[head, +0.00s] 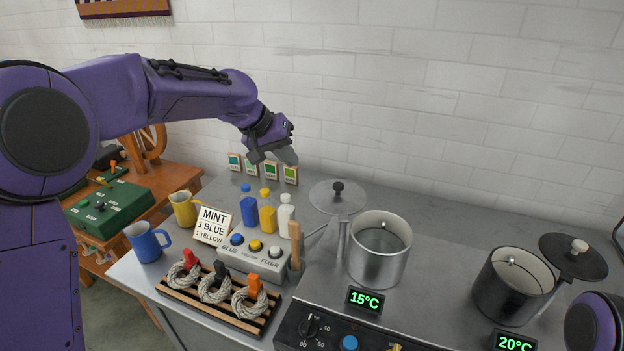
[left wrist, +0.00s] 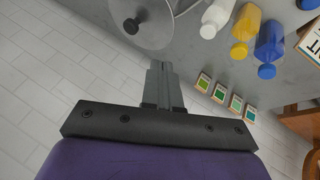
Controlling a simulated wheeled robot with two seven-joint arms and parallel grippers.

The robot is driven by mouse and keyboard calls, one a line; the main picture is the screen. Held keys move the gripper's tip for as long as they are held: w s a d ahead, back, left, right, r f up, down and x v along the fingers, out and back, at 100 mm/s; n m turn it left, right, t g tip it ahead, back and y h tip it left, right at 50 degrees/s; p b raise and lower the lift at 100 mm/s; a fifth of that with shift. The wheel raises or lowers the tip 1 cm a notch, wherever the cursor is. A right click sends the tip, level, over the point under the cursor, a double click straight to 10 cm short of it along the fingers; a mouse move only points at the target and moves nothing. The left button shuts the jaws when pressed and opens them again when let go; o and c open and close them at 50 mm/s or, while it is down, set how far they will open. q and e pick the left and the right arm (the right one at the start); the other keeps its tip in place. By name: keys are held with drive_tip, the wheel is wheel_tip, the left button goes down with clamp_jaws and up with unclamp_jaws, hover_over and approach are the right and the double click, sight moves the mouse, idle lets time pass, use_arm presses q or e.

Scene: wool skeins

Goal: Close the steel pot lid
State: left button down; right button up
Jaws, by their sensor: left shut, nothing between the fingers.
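The steel pot (head: 378,265) stands on the heater, with liquid inside. Its round steel lid (head: 325,198) with a dark knob is off the pot opening, swung out to the back left on a thin post beside the pot. The lid also shows at the top of the left wrist view (left wrist: 155,32). My left gripper (head: 287,156) is shut and empty, in the air behind the bottles, left of and above the lid. Its closed fingers (left wrist: 160,75) show just below the lid in the left wrist view. My right gripper is out of the head view.
A black pot (head: 498,290) with a dark open lid (head: 573,257) stands at the right. Bottles (head: 267,217), a button box (head: 252,258), a MINT sign (head: 211,226) and a skein rack (head: 215,307) crowd the left. Small colour cards (head: 271,172) stand by the wall.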

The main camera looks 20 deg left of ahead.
use_arm(q)
drive_tip(key=p, duration=0.2)
approach(323, 196)
drive_tip(key=w+f, duration=0.2)
drive_tip(key=w, duration=0.2)
drive_tip(key=d, duration=0.2)
drive_tip(key=p, duration=0.1)
drive_tip(key=shift+w+d+f, duration=0.3)
drive_tip(key=shift+d+f, duration=0.1)
drive_tip(key=shift+d, duration=0.4)
drive_tip(key=shift+f, duration=0.1)
drive_tip(key=shift+a, duration=0.1)
